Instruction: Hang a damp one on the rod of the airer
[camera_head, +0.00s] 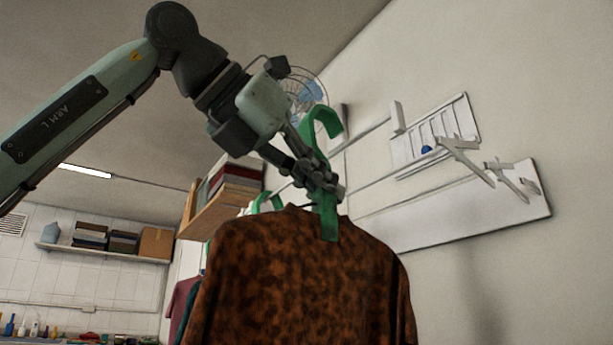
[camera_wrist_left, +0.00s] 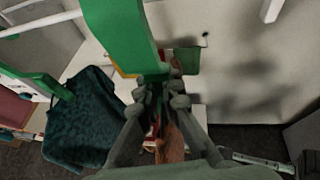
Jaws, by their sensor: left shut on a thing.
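My left gripper (camera_head: 323,187) is shut on a green hanger (camera_head: 327,222), just under its hook. An orange-brown garment with dark blotches (camera_head: 300,280) hangs from this hanger. The hook stands free above the fingers, with the wall airer (camera_head: 462,148) behind and to its right. A pale rod (camera_head: 380,178) of the airer runs behind the gripper; the hook looks apart from it. In the left wrist view, the green hanger (camera_wrist_left: 122,35) passes up from between the fingers (camera_wrist_left: 155,95). My right gripper is in neither view.
Another green hanger (camera_head: 266,202) is behind the held garment. A dark teal garment (camera_wrist_left: 85,120) hangs at left in the wrist view; a maroon one (camera_head: 182,300) shows in the head view. A wooden shelf (camera_head: 212,212) with folded items is close behind. A wall fan (camera_head: 305,92) is near the hook.

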